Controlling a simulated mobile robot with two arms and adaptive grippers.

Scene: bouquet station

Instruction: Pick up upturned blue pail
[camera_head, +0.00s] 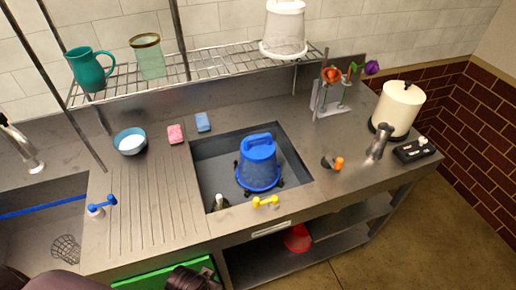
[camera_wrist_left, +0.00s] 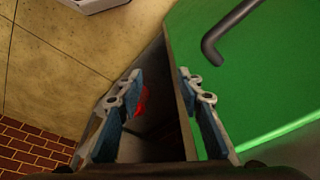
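The upturned blue pail (camera_head: 258,173) sits in the right-hand sink basin (camera_head: 212,165), with its narrow end and a raised blue grip on top. Small dark feet show around its lower rim. My left gripper (camera_wrist_left: 159,74) is open and empty in the left wrist view, its two fingers apart beside a green panel. In the head view a dark part of my left arm shows at the bottom edge, below the counter front and well away from the pail. My right gripper is in neither view.
A yellow tap handle (camera_head: 265,202) and a grey spout (camera_head: 219,202) stand at the basin's front edge. Sponges (camera_head: 175,134) and a bowl (camera_head: 130,142) are behind left. A wire shelf (camera_head: 200,71) overhangs the back. A red item (camera_head: 297,238) lies on the lower shelf.

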